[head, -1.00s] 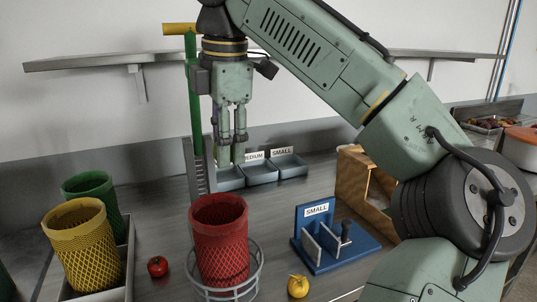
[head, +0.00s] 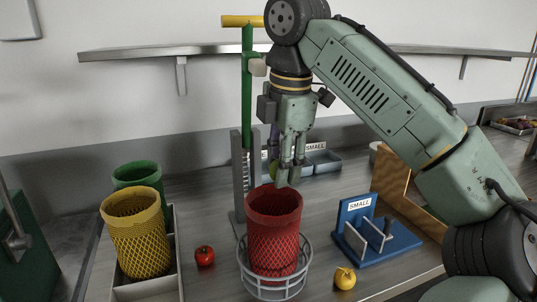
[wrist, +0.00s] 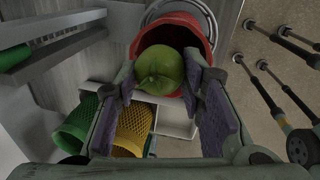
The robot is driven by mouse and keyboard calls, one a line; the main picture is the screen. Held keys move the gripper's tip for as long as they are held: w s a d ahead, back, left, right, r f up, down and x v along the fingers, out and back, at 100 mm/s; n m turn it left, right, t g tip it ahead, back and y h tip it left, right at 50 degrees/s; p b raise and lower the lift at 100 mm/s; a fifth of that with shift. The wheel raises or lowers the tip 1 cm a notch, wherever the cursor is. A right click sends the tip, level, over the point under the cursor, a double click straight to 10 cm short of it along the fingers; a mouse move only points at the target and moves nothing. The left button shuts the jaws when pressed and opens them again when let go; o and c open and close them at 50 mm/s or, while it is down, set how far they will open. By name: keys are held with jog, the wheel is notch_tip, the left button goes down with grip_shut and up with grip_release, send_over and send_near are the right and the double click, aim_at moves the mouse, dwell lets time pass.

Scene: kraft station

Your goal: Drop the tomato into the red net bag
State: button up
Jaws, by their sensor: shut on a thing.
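A round green tomato (wrist: 160,68) is held between the two finger pads of my gripper (wrist: 160,90) in the wrist view. The red net bag (head: 273,235) stands upright and open in a round grey wire holder (head: 275,288). In the wrist view the red bag's mouth (wrist: 180,20) lies behind the tomato, which covers part of the opening.
A yellow net bag (head: 138,240) and a green one (head: 140,174) stand in a grey tray at left. A red tomato (head: 204,256) and a yellow fruit (head: 345,278) lie on the counter. A blue stand labelled SMALL (head: 375,243) is at right. A green post (head: 247,100) rises behind the bag.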

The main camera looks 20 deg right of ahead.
jog(key=shift+d+f, duration=0.1)
jog(key=o, duration=1.1)
jog(key=shift+o, duration=0.2)
